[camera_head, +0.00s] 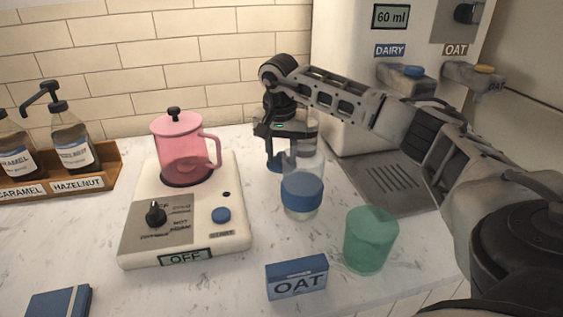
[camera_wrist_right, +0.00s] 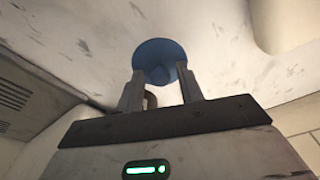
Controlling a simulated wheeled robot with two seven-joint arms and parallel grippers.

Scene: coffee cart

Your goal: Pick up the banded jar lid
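The glass jar (camera_head: 302,190) with a wide blue band stands upright on the counter, right of the kettle base. A blue lid (camera_head: 274,166) lies on the counter just behind and left of the jar, partly hidden by my gripper. In the right wrist view the lid is a round blue disc (camera_wrist_right: 158,50) at the fingertips. My right gripper (camera_head: 275,152) reaches down over the lid, behind the jar. Its fingers (camera_wrist_right: 160,82) are apart, with the lid's near part between and beyond the tips. I cannot see clear contact. My left gripper is not in view.
A pink kettle (camera_head: 184,150) sits on a white base (camera_head: 190,238). A green cup (camera_head: 370,240) and an OAT box (camera_head: 297,279) stand in front. The milk dispenser (camera_head: 350,80) is behind, syrup bottles (camera_head: 72,140) at left. A blue book (camera_head: 60,302) lies front left.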

